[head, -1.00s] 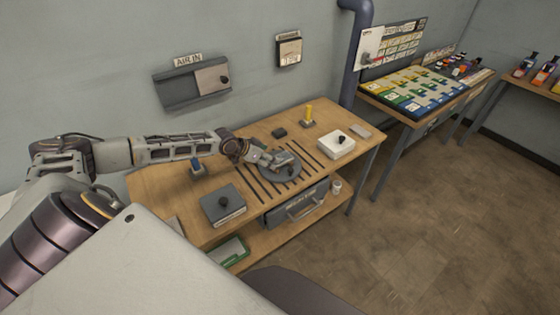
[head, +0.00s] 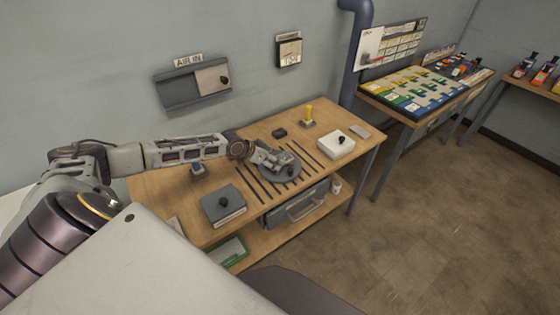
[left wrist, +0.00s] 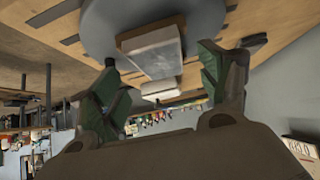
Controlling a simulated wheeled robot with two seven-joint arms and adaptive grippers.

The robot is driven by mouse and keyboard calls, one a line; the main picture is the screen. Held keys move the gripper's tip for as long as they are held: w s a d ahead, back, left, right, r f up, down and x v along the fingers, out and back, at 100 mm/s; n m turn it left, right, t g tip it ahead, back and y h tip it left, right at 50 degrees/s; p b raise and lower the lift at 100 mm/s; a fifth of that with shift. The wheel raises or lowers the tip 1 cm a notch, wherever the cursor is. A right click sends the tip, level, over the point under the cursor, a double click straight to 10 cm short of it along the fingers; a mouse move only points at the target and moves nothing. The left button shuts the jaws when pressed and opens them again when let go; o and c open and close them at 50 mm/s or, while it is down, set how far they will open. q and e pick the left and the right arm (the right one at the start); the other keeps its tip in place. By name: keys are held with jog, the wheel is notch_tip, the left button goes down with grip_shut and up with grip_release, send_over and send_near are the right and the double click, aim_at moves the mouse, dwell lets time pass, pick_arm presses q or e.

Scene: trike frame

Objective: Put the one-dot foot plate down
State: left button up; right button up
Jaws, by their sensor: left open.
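My left gripper (head: 274,159) is over a round grey disc (head: 293,177) on the wooden table. In the left wrist view, the open fingers (left wrist: 158,62) stand apart, one on each side of a block with a grey face and brownish edges (left wrist: 152,54). The block is on or just above the disc (left wrist: 100,25); I cannot tell whether a finger touches it. It may be the one-dot foot plate, but no dot can be made out. In the head view the gripper mostly hides it. My right gripper is not in view.
Dark strips (head: 255,190) lie around the disc. A grey drawer (head: 300,208) is below.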

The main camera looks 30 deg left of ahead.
pick_arm(q)
jog(key=shift+x, duration=1.7)
jog(key=shift+w+a, duration=0.1)
jog(key=shift+r, duration=0.1)
jog(key=c, duration=1.4)
jog(key=shift+r, duration=0.15)
notch_tip(320, 180, up, 10)
jog(key=shift+b, duration=0.3)
